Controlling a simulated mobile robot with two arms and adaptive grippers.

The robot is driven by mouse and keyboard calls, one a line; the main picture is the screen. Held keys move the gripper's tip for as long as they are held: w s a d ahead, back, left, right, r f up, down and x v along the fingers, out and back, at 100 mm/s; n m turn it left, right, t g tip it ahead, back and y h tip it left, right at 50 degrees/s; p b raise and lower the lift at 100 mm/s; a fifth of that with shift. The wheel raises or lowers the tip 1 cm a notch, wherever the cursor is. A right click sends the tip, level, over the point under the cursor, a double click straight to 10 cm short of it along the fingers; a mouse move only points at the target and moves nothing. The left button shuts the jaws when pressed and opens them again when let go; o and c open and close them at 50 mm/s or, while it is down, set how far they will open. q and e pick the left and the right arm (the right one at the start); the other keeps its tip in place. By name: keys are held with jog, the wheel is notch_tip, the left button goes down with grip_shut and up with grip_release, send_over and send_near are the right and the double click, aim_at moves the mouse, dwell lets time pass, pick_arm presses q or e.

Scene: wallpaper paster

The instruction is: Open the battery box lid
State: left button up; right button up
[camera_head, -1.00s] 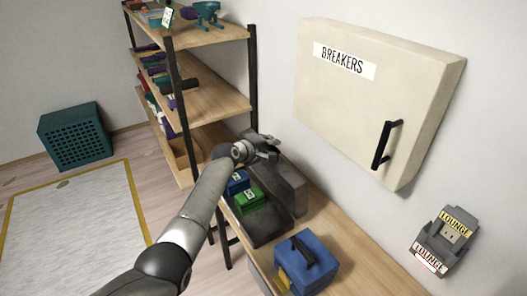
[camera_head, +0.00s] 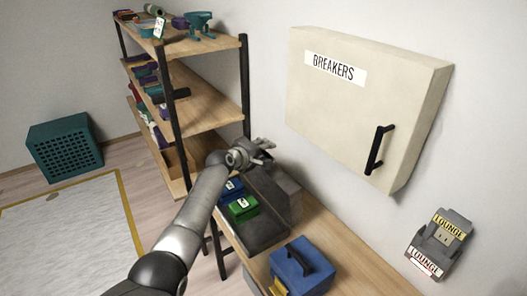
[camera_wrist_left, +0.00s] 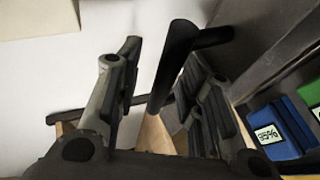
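The battery box is a dark grey box on the wooden bench, with a dark tray part (camera_head: 262,235) in front and a raised grey part, apparently the lid (camera_head: 283,194), behind it. A blue battery (camera_head: 229,190) and a green battery (camera_head: 243,208) sit at its left; both also show in the left wrist view. My left gripper (camera_head: 262,151) is over the far end of the box. In the left wrist view its fingers (camera_wrist_left: 160,95) are apart, with a black bar handle (camera_wrist_left: 178,58) between them. I cannot tell whether they touch it. My right gripper is out of view.
A blue case (camera_head: 302,268) with a black handle stands nearer on the bench. The breaker cabinet (camera_head: 350,110) juts from the wall above. A loaded shelf rack (camera_head: 205,90) stands just left of my gripper. A LOUNGE-labelled holder (camera_head: 438,245) is on the wall.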

pick_arm(q)
jog(key=shift+s+a, duration=0.1)
jog(key=shift+s, duration=0.05)
jog(key=v, duration=1.1)
jog(key=shift+s+a+r, duration=0.15)
jog(key=shift+s+a, duration=0.05)
jog(key=shift+a, duration=0.05)
dwell(0.3)
